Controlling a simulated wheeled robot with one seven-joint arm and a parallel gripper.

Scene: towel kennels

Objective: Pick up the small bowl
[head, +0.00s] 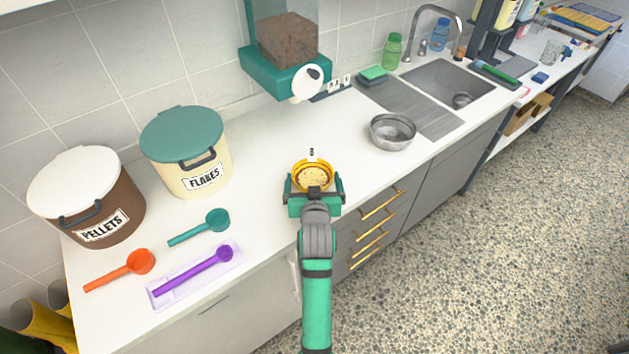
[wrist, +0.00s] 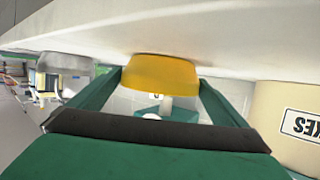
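The small bowl (head: 313,175) is yellow, with pale food inside. It stands upright on the white counter near the front edge. In the wrist view, which is upside down, the small bowl (wrist: 160,72) shows between the fingertips, its base against the counter. My gripper (head: 314,186) is open, with one green finger on each side of the bowl. In the wrist view my gripper (wrist: 161,78) has its fingertips close beside the bowl's sides; I cannot tell whether they touch it.
A steel bowl (head: 392,130) stands to the right, near the sink (head: 440,85). A food dispenser (head: 285,45) hangs behind. The flakes tub (head: 187,155), pellets tub (head: 90,200) and several scoops are to the left. The counter (head: 262,215) around the small bowl is clear.

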